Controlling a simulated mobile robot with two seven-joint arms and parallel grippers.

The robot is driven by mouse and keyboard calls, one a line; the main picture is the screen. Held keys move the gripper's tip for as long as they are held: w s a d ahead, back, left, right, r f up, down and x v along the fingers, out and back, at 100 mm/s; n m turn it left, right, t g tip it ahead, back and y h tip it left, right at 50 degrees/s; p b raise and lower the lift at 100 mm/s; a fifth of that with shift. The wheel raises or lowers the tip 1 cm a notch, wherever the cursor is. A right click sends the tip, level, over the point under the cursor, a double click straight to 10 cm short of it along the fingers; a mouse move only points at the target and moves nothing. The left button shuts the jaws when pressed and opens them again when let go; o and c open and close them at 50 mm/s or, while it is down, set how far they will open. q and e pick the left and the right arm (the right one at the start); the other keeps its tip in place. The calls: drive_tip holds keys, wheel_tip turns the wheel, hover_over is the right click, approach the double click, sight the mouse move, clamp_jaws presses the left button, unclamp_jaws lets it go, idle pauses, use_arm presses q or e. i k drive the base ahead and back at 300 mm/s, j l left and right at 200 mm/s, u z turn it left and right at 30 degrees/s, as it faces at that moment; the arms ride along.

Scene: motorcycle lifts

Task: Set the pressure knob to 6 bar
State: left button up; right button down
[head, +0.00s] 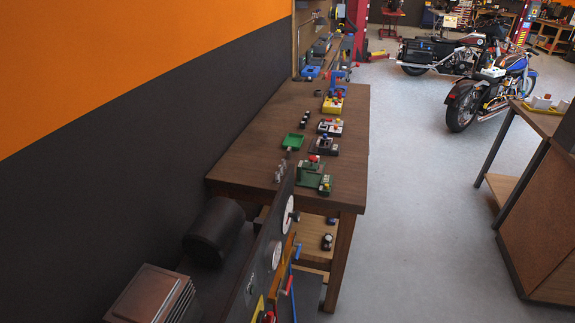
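A dark upright panel (258,262) stands at the bottom centre of the head view, seen nearly edge-on. Two white round gauges (288,211) are on its right face, the lower one (277,255) nearer to me. A small black knob-like part (295,216) sticks out by the upper gauge. A red-ended lever (288,286) and a red part (267,317) on yellow are lower down. I cannot tell which part is the pressure knob, and the gauge readings and any scale are too small to read. Neither of my grippers shows.
A dark cylinder (214,229) and a finned metal block (155,293) are left of the panel. A wooden workbench (245,150) with several small devices stands behind it. A wooden cabinet (540,220) is at right. Grey floor (420,210) between is clear. Motorcycles (490,90) stand farther back.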

sight(296, 217)
drive_tip(key=l, duration=0.2)
drive_tip(key=i+l+u, duration=0.7)
drive_tip(key=l+u, duration=0.15)
drive_tip(key=l, duration=0.35)
drive_tip(key=i+l+u, duration=0.2)
drive_tip(key=l+u, duration=0.25)
drive_tip(key=l, duration=0.25)
drive_tip(key=i+l+u, duration=0.1)
drive_tip(key=l+u, duration=0.3)
drive_tip(key=l, duration=0.4)
drive_tip(key=l+u, duration=0.45)
drive_tip(key=l, duration=0.35)
drive_tip(key=k+l+u, duration=0.2)
drive_tip(key=l+u, duration=0.2)
drive_tip(key=l, duration=0.35)
